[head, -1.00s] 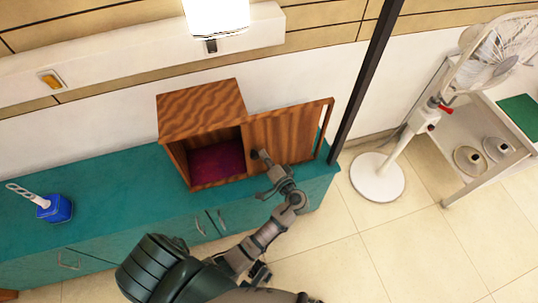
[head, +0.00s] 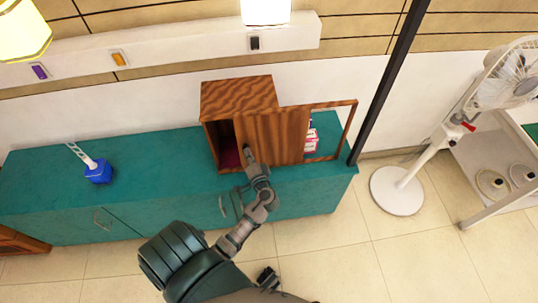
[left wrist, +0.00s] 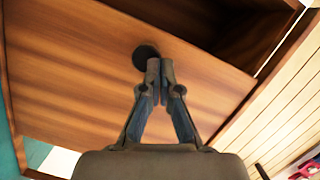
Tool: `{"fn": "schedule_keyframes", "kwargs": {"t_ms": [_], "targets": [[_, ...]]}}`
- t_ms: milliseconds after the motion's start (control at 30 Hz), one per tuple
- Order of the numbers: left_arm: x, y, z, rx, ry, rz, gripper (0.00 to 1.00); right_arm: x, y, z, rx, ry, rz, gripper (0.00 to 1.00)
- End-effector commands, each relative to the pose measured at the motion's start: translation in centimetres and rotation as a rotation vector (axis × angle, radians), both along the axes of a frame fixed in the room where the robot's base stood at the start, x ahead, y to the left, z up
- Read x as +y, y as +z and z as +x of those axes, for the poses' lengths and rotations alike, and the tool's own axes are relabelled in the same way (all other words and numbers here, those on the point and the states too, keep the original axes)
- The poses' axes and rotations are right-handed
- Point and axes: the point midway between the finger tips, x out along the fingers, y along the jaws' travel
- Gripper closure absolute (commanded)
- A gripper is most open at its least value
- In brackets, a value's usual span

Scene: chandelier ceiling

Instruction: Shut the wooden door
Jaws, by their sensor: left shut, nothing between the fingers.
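The wooden door (head: 271,133) is a striped brown sliding panel on the front of a wooden cabinet (head: 238,93). It covers much of the cabinet's front, and a dark gap with a dark red floor (head: 229,157) shows at its left. My left gripper (head: 249,158) is at the door's left part, shut and empty. In the left wrist view, the closed fingertips (left wrist: 160,66) are right beside a round dark knob (left wrist: 146,56) on the door (left wrist: 90,75). I cannot tell whether they touch it.
The cabinet stands on a teal counter (head: 150,150). A wooden frame (head: 350,125) extends right, with red and white boxes (head: 311,142) behind its opening. A blue holder with a brush (head: 98,172) stands left. A dark post (head: 385,85) and white fan (head: 400,185) are right.

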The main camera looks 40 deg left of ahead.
Motion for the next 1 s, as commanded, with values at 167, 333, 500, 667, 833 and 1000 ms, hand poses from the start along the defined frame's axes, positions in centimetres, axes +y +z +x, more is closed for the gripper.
{"fn": "schedule_keyframes", "kwargs": {"t_ms": [167, 333, 500, 667, 833, 1000], "targets": [[3.5, -0.1, -3.5, 0.003, 0.005, -0.003, 1.0, 0.4, -1.5, -0.3, 0.005, 0.002, -0.005, 0.14], [5.3, -0.1, -5.4, 0.0, 0.002, -0.001, 1.0, 0.3, -2.4, -0.5, 0.007, 0.002, -0.005, 0.14], [6.1, 0.0, -6.2, -0.001, 0.001, 0.002, 1.0, 0.3, -2.9, -0.6, 0.012, 0.003, -0.004, 0.14], [6.4, 0.1, -6.4, -0.003, 0.001, 0.003, 1.0, -0.1, -3.1, -0.6, 0.008, 0.004, 0.003, 0.14], [6.4, 0.1, -6.4, -0.005, 0.001, 0.003, 1.0, -0.2, -3.1, -0.6, 0.008, 0.004, 0.002, 0.14], [6.1, 0.2, -6.4, -0.003, 0.002, 0.002, 1.0, 0.0, -3.1, -0.6, 0.009, 0.004, 0.004, 0.14]]}}
